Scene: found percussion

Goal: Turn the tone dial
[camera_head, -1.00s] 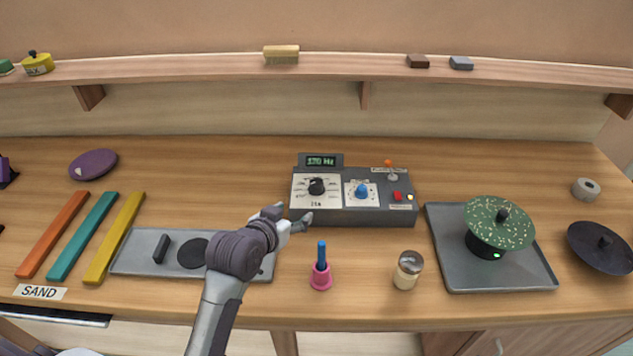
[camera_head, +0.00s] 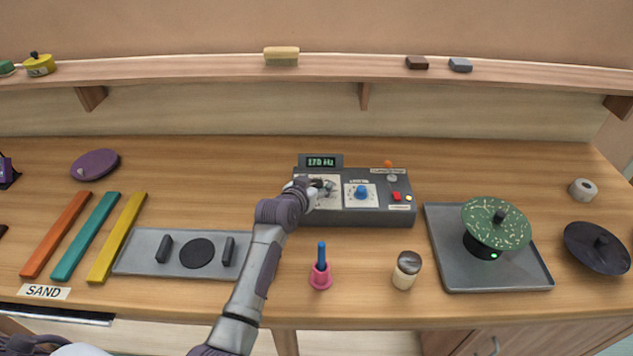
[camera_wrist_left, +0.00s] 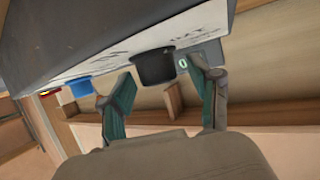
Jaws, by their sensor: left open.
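The grey tone box (camera_head: 355,216) stands at the back middle of the table, its small green display (camera_head: 321,162) showing a Hz reading. My left gripper (camera_head: 322,186) is over the left part of its panel and mostly hides the black dial there. In the left wrist view, the black dial (camera_wrist_left: 153,69) sits between the two spread fingertips of the left gripper (camera_wrist_left: 160,78), with gaps visible at its sides. The blue dial (camera_head: 361,192) is to its right; it also shows in the wrist view (camera_wrist_left: 80,90). My right gripper is out of view.
A red button (camera_head: 396,196) is on the box's right side. A pink holder (camera_head: 321,281) with a blue stick and a shaker (camera_head: 406,270) stand in front. A grey tray (camera_head: 535,271) with a green speckled disc (camera_head: 497,223) is at right. A shelf (camera_head: 200,70) runs behind.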

